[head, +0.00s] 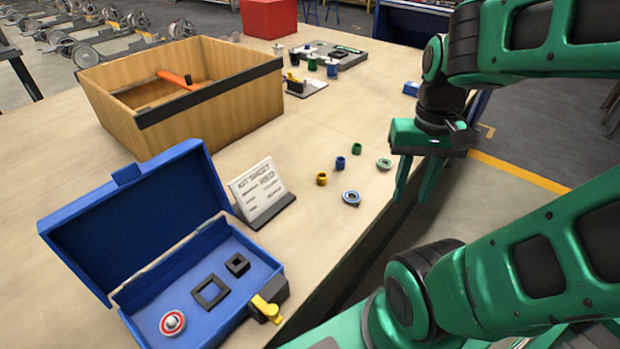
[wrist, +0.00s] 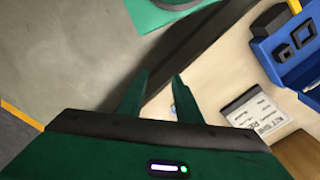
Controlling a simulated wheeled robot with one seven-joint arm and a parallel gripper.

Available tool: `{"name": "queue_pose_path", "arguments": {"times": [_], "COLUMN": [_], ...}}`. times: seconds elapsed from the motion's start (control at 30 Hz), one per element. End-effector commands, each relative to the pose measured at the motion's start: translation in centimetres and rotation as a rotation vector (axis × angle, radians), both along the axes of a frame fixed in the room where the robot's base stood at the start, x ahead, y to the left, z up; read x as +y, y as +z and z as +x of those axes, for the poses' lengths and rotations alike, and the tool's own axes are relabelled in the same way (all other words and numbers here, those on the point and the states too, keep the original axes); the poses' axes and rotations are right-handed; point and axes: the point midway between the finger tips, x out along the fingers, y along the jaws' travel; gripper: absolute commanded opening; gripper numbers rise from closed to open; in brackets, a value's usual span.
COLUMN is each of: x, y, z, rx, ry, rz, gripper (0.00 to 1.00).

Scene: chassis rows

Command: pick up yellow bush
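The yellow bush (head: 321,179) is a small ring-shaped piece standing on the tabletop, to the right of the kit sheet card. A blue bush (head: 340,162) and a green bush (head: 356,148) stand in a line behind it. My gripper (head: 411,192) is off the table's right edge, to the right of the bushes, with its fingers pointing down. In the wrist view its two fingers (wrist: 161,97) stand apart with nothing between them. The yellow bush cannot be made out in the wrist view.
An open blue case (head: 150,230) holds black square frames and a red-white round piece. A kit sheet card (head: 262,190) stands beside it. A wooden crate (head: 210,115) with an orange-handled tool stands behind.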

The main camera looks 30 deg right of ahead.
Motion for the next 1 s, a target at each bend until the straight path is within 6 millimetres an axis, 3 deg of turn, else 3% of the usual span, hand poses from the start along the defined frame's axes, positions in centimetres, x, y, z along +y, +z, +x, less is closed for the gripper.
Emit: {"name": "queue_pose_path", "arguments": {"times": [0.13, 0.2, 0.27, 0.37, 0.47, 0.67, 1.0], "x": [0.0, 0.0, 0.0, 0.1, -0.2, -0.6, 0.2], "y": [0.0, 0.1, 0.6, 0.8, 0.8, 0.0, -4.6], "z": [0.0, -0.2, -0.8, 0.6, 3.4, 11.1, 23.5], "rx": [0.000, -0.002, -0.014, -0.012, -0.012, -0.019, 0.002], "ry": [0.000, -0.002, -0.017, -0.083, -0.207, -0.550, -1.127], "rz": [0.000, 0.000, -0.002, -0.009, -0.017, -0.015, 0.069], "gripper": [0.31, 0.47, 0.47, 0.47, 0.47, 0.47, 0.47]}}
